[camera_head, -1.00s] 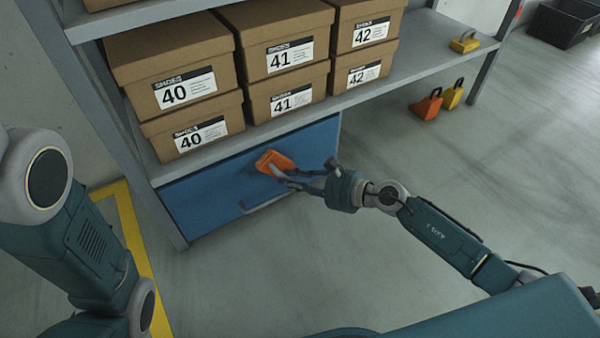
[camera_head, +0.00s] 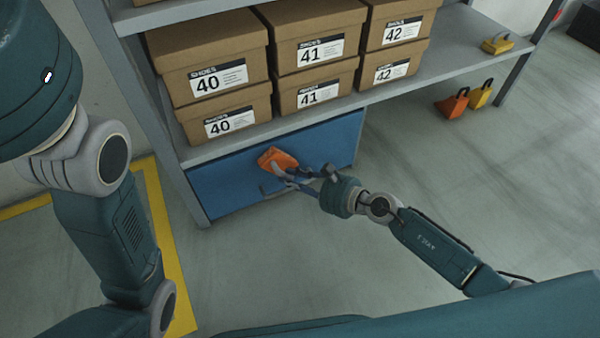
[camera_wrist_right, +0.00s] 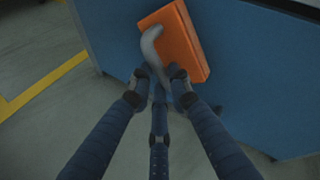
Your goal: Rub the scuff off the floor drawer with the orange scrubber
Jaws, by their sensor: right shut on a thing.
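The blue floor drawer (camera_head: 225,187) sits under the bottom shelf, with a handle along its front that my right gripper partly covers. The orange scrubber (camera_head: 276,158) is against or very close to the drawer front, near its middle; I cannot tell if it touches. My right gripper (camera_head: 284,174) is shut on the scrubber's grey handle. In the right wrist view the scrubber (camera_wrist_right: 184,42) is tilted, beyond the fingertips (camera_wrist_right: 160,76), with blue drawer (camera_wrist_right: 110,35) around it. No scuff can be made out; the scrubber may hide it. My left gripper is out of view.
Shoe boxes (camera_head: 215,80) stand stacked on the shelf (camera_head: 285,128) above the drawer. A yellow scrubber-like object (camera_head: 497,44) lies on the shelf's right end. Open floor (camera_head: 450,170) lies right of the drawer.

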